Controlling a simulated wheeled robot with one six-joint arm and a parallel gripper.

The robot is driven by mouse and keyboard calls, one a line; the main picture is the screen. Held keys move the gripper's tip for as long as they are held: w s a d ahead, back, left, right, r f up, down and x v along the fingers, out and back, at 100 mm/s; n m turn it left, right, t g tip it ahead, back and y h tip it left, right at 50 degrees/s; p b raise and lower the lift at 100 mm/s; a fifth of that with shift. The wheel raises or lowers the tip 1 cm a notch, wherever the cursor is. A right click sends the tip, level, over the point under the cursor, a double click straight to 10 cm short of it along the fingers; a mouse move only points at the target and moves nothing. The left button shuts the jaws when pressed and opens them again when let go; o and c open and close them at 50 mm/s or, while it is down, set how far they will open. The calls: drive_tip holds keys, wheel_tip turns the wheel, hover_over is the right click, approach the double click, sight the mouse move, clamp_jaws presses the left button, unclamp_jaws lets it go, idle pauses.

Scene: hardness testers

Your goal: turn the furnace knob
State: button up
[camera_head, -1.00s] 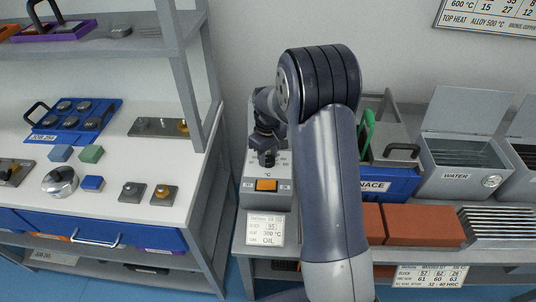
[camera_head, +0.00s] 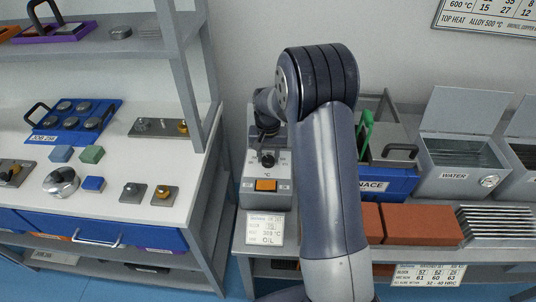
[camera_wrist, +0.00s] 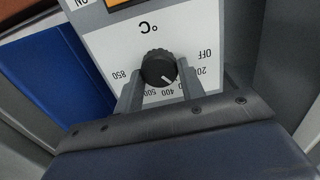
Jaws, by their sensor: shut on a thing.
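The furnace knob (camera_head: 267,160) is a round black dial on the front of a grey control box (camera_head: 252,198) with a temperature scale. In the wrist view the knob (camera_wrist: 158,68) shows a white pointer mark directed near the 400 label. The scale runs from OFF to 850 and appears upside down there. My gripper (camera_wrist: 159,80) has one finger on each side of the knob and is shut on it. In the head view my gripper (camera_head: 267,138) is above and behind the knob, partly hidden by my arm.
An orange switch (camera_head: 265,185) sits below the knob. A blue furnace bin (camera_head: 388,183) and a grey water bin (camera_head: 458,178) stand to the right. A white table (camera_head: 115,185) with specimens is at left.

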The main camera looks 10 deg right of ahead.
sight(268, 158)
drive_tip(key=shift+m, duration=0.6)
drive_tip(key=o, duration=1)
wheel_tip(268, 158, up, 11)
drive_tip(key=shift+f+p, duration=0.1)
drive_tip(key=shift+p, duration=0.2)
drive_tip(key=shift+f, duration=0.1)
wheel_tip(268, 158, down, 11)
drive_tip(key=shift+r+b, duration=0.1)
drive_tip(key=shift+b, duration=0.2)
